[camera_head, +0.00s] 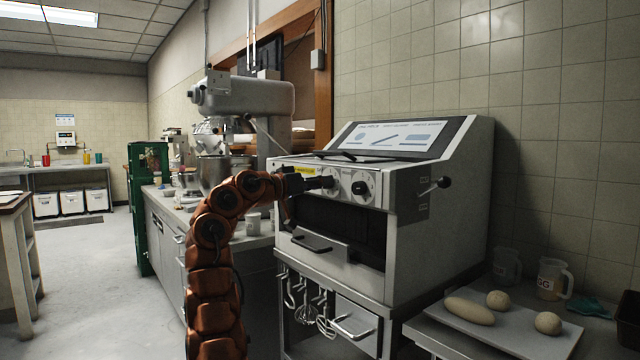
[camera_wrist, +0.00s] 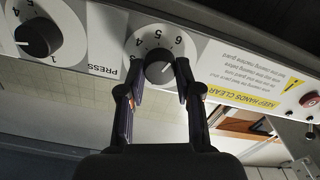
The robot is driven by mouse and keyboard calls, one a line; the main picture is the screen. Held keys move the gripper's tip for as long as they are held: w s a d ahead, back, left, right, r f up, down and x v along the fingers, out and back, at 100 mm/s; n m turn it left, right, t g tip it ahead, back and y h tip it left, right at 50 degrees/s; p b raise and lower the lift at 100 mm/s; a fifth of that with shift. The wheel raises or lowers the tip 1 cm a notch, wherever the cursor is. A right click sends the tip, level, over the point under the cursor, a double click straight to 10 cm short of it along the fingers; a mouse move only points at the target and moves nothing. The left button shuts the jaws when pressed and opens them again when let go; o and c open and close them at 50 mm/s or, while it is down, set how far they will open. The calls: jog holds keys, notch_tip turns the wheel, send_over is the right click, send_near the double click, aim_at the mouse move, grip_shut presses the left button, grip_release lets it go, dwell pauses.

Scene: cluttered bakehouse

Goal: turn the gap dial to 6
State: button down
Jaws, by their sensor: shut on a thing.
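A sheeter-like machine stands against the tiled wall, with two numbered dials on its front panel (camera_head: 402,197). My gripper (camera_head: 318,183) is at the left dial. In the wrist view, which is upside down, my fingers (camera_wrist: 155,82) stand on either side of this dial's dark knob (camera_wrist: 158,67) and are shut on it. The figures 4, 5 and 6 show on its face. I cannot make out its pointer setting. The other dial (camera_head: 361,188) is free; it also shows in the wrist view (camera_wrist: 34,38). A "PRESS" label lies between them. I see no readable gap label.
A side lever (camera_head: 436,186) sticks out at the machine's right. A mixer (camera_head: 240,98) stands on the counter behind my arm. Whisks hang below the machine. A dough board (camera_head: 520,338) and a jug (camera_head: 553,279) are at the right. The floor at left is clear.

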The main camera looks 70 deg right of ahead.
jog(key=c, duration=0.8)
grip_release()
jog(key=v, duration=1.2)
